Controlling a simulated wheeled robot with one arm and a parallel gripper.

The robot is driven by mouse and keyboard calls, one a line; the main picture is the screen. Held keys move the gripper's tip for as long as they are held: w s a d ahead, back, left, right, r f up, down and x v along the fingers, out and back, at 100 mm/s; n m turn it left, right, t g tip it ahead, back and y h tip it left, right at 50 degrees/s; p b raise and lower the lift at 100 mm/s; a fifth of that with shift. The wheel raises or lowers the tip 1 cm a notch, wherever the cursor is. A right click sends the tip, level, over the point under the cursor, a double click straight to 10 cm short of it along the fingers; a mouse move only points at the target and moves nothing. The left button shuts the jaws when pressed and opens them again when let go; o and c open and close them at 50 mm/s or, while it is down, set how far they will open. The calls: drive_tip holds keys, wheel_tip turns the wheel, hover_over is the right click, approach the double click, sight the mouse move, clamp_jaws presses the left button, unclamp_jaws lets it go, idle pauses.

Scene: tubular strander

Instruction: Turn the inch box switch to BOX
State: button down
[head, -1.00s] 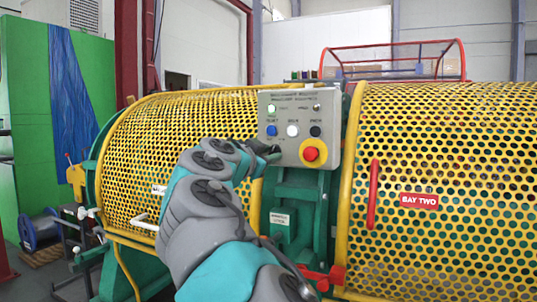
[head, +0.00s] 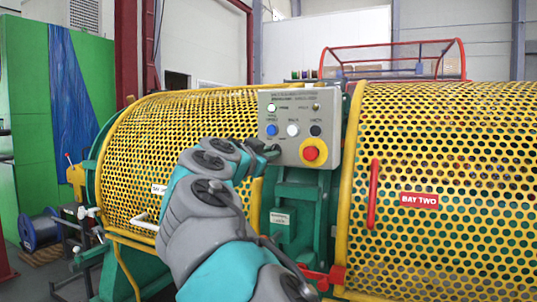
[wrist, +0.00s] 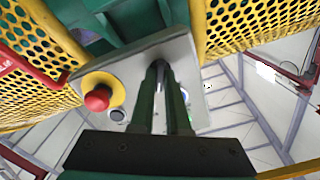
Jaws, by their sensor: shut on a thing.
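The grey control box (head: 331,120) stands on a green post between the two yellow guards. It has a lit green lamp, blue, white and black buttons and a red emergency stop (head: 311,153) on a yellow surround. My gripper (head: 272,152) is at the box's lower left, left of the red stop. In the wrist view the box face (wrist: 135,72) lies ahead, and my gripper's fingers (wrist: 162,68) are closed together against it. The fingers are shut on the switch knob, which they hide. I cannot read its position.
Yellow perforated guards flank the box, on the left (head: 170,140) and right (head: 470,150). The right one has a red handle (head: 373,194) and a BAY TWO sign (head: 419,201). A red-framed cage (head: 392,60) stands behind.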

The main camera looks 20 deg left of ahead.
drive_tip(key=n+p, duration=0.3)
drive_tip(key=n, duration=0.8)
drive_tip(key=shift+r, duration=0.1)
drive_tip(key=shift+p, duration=0.3)
idle(0.3)
drive_tip(key=c, duration=0.9)
unclamp_jaws()
drive_tip(key=s+b, duration=0.1)
drive_tip(key=s, duration=0.6)
drive_tip(key=shift+s, duration=0.4)
